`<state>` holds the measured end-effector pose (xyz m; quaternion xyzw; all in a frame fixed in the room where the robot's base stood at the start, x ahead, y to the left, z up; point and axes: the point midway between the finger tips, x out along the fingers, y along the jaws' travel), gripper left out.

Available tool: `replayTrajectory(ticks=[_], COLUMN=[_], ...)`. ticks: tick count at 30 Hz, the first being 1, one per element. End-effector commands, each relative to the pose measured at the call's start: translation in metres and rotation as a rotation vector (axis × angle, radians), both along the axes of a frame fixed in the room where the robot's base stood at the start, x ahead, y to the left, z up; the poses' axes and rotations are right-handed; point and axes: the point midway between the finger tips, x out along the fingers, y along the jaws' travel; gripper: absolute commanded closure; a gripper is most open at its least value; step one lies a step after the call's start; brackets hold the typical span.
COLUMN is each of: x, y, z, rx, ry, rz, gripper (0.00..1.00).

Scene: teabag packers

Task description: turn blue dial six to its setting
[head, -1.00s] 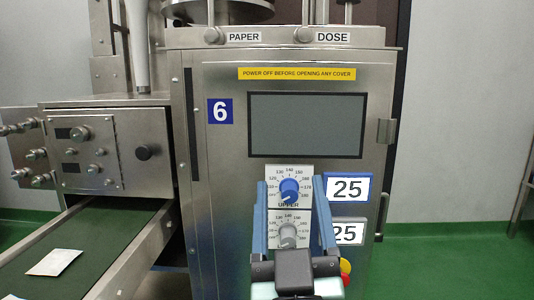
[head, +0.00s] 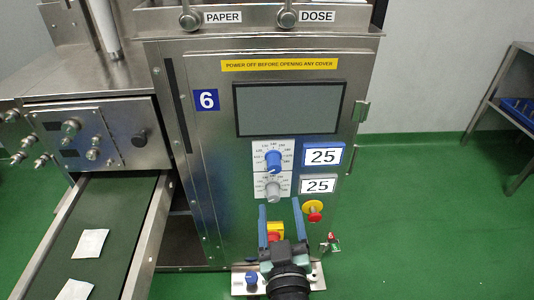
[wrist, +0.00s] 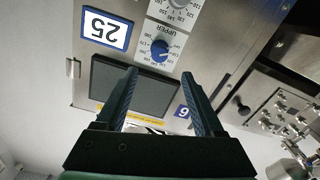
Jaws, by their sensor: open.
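The blue dial (head: 273,160) sits on a white scale plate on the front of the steel machine marked 6 (head: 207,100). It also shows, upside down, in the wrist view (wrist: 160,49). Its pointer is too small to read surely. A blue-framed sign reading 25 (head: 322,156) is right of it. A grey dial (head: 272,191) is directly below, beside a grey-framed 25 sign (head: 318,185). My gripper (head: 280,205) is open and empty, its blue fingers below both dials in the head view. In the wrist view the open fingers (wrist: 160,74) point toward the blue dial, apart from it.
A red and yellow stop button (head: 314,211) sits below the signs. A dark screen (head: 289,109) is above the dials. A green conveyor (head: 115,215) with white packets runs at the left. Green floor is clear at the right, before a metal table (head: 500,100).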

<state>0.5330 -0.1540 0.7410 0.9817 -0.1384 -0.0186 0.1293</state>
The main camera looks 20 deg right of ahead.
Motion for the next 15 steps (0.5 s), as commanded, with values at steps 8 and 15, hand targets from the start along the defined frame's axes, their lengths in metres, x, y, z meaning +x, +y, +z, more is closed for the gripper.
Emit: replayTrajectory(ticks=[8,15], x=[0.032,0.073], y=[-0.010,-0.021], z=[0.000,0.000], rx=[-0.003,-0.001], ry=[-0.002,-0.002], rz=[0.000,0.001], gripper=[0.30,0.30])
